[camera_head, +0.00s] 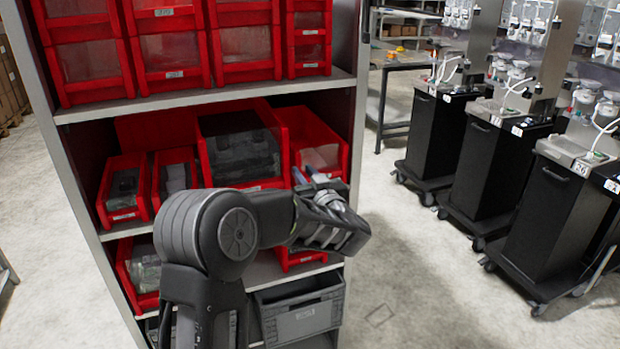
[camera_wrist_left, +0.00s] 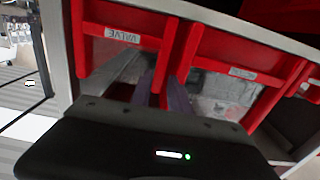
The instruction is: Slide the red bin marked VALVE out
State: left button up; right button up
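The red bin (camera_head: 319,146) at the right end of the middle shelf has its front partly hidden by my left gripper in the head view. In the left wrist view, turned over, the red bin (camera_wrist_left: 93,49) at left carries a white label that seems to read VALVE, though blurred. My left gripper (camera_head: 309,172) is at this bin's front, its two purplish fingers apart. In the left wrist view its fingers (camera_wrist_left: 163,94) show on either side of a red upright wall between two bins; whether they touch it I cannot tell. My right gripper is out of view.
A big red bin (camera_head: 240,148) with dark contents stands beside it, with smaller red bins (camera_head: 123,188) further left. More red bins fill the shelf above. A grey crate (camera_head: 301,313) is below. Black wheeled carts (camera_head: 489,165) stand right, across clear floor.

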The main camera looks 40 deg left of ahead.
pick_arm(q)
jog(key=shift+x, duration=1.15)
jog(key=shift+c, duration=0.5)
grip_shut()
